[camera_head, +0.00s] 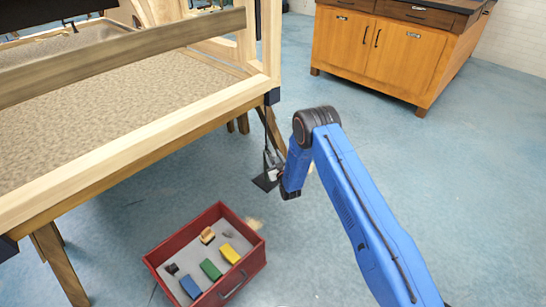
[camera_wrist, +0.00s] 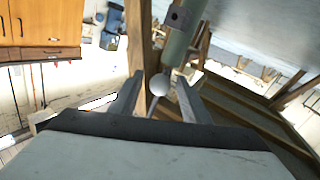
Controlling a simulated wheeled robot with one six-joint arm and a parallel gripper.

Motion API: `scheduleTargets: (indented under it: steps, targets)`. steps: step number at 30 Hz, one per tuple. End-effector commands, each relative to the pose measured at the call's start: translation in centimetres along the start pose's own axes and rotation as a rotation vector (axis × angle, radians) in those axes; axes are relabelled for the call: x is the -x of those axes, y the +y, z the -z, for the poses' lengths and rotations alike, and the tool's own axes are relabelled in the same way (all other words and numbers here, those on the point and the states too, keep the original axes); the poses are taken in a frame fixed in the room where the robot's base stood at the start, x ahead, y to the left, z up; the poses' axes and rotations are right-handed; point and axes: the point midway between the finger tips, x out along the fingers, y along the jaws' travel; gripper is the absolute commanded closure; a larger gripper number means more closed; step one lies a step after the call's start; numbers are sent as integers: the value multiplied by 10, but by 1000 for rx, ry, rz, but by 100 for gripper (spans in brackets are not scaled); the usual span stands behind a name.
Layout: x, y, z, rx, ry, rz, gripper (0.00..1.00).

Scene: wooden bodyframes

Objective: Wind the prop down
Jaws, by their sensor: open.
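The prop (camera_head: 267,130) is a thin dark upright under the near right corner of the wooden bodyframe (camera_head: 180,121), with a flat dark foot plate (camera_head: 264,183) on the floor. In the wrist view it seems to be the grey-green tube (camera_wrist: 179,45) with a dark block on it. A pale round knob (camera_wrist: 160,84) shows at the tube's end, between my fingertips in the picture. My gripper (camera_wrist: 157,92) is open, its two fingers either side of the knob; I cannot tell whether they touch it. In the head view my gripper (camera_head: 274,168) is small, beside the prop and partly hidden.
A red open box (camera_head: 253,262) with several coloured blocks stands on the floor, left of my arm. A wooden trestle leg (camera_head: 61,263) stands at the left. An orange-brown cabinet (camera_head: 365,50) is at the back right. Blue floor is clear to the right.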

Motion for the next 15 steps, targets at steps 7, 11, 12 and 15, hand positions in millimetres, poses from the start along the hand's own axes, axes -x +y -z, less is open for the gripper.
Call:
scheduleTargets:
  steps: [7, 11, 12, 15]
  targets:
    - [-3, 0, 0, 0, 0, 0, 57]
    - [-3, 0, 0, 0, 0, 0, 67]
    - [-3, 0, 0, 0, 0, 0, 76]
    - [-3, 0, 0, 0, 0, 0, 100]
